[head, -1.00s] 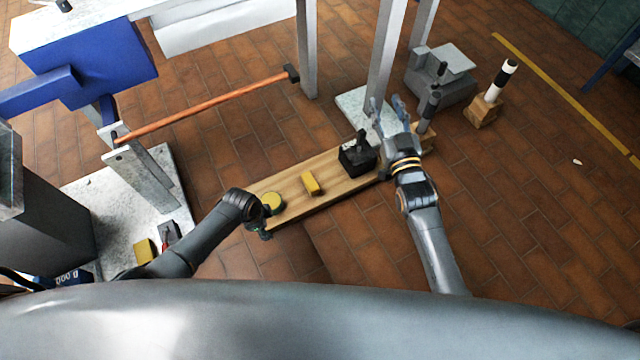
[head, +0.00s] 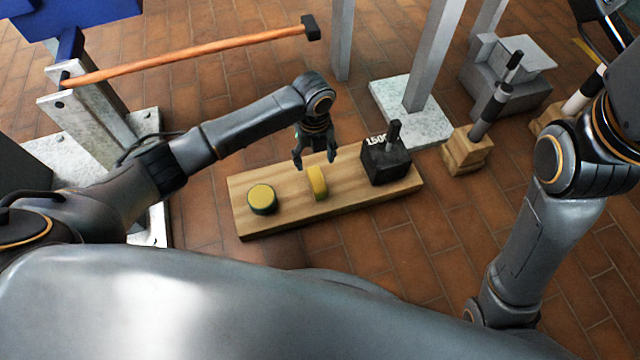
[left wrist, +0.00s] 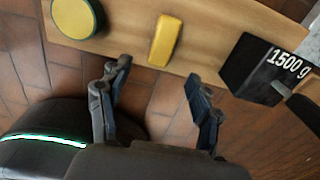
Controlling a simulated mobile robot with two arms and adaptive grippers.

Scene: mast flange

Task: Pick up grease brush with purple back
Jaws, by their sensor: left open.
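No purple back shows in any view, so I cannot tell which thing is the grease brush. A small yellow block (head: 317,182) stands on the wooden board (head: 285,218), between a round yellow-topped tin (head: 262,199) and a black weight (head: 386,165). My left gripper (head: 315,161) is open and empty, just behind the block in the head view. In the left wrist view the block (left wrist: 165,40) lies beyond the gap between the open fingers (left wrist: 156,77), apart from them. My right arm shows at the right, but its gripper is not clearly visible.
A wooden block (head: 466,152) holding a dark-handled tool stands right of the board. Behind are a metal post on a pale base plate (head: 415,122) and a grey stepped block (head: 505,75). Brick floor in front is clear.

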